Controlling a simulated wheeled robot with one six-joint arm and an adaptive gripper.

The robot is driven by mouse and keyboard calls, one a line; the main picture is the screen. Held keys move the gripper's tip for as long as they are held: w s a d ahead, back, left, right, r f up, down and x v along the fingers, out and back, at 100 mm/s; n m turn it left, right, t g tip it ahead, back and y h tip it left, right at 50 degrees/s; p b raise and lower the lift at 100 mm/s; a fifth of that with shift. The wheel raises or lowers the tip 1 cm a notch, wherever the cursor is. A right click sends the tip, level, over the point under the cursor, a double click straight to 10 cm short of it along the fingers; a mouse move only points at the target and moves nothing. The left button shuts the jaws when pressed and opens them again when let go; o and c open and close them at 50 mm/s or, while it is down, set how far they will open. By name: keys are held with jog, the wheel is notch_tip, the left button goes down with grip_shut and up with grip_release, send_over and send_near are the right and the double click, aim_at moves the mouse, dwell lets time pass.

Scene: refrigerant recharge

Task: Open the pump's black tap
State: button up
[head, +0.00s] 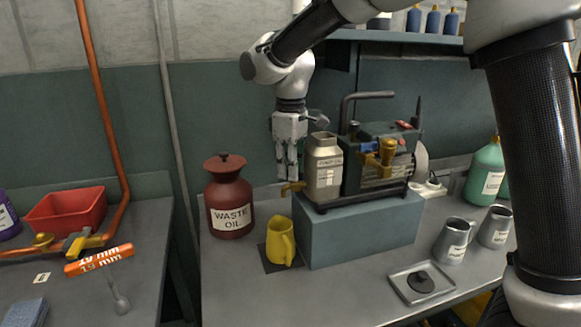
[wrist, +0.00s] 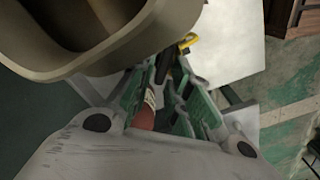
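The pump (head: 385,150) is a dark green machine with a black carrying handle and brass fittings, on a blue-grey block. A beige labelled canister (head: 323,170) stands at its left end. A small brass-coloured tap (head: 293,188) sticks out low on the left; I cannot make out a black handle on it. My gripper (head: 287,174) points down just above this tap, left of the canister. In the wrist view its green-padded fingers (wrist: 162,92) are apart. A dark narrow shape shows between them; I cannot tell what it is or whether they touch it.
A yellow jug (head: 281,241) stands on a dark mat below the tap. The red waste oil can (head: 229,197) stands left of my gripper. The canister's open rim (wrist: 120,50) is very close in the wrist view. Metal mugs (head: 453,240) and a tray (head: 402,285) lie right.

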jog(key=shift+c, duration=0.4)
grip_shut()
jog(key=shift+n, duration=0.3)
jog(key=shift+s+a+n, duration=0.1)
jog(key=shift+s+n, duration=0.05)
jog(key=shift+n, duration=1.15)
jog(key=shift+s+n, duration=0.15)
jog(key=shift+n, duration=1.15)
jog(key=shift+o, duration=0.4)
grip_release()
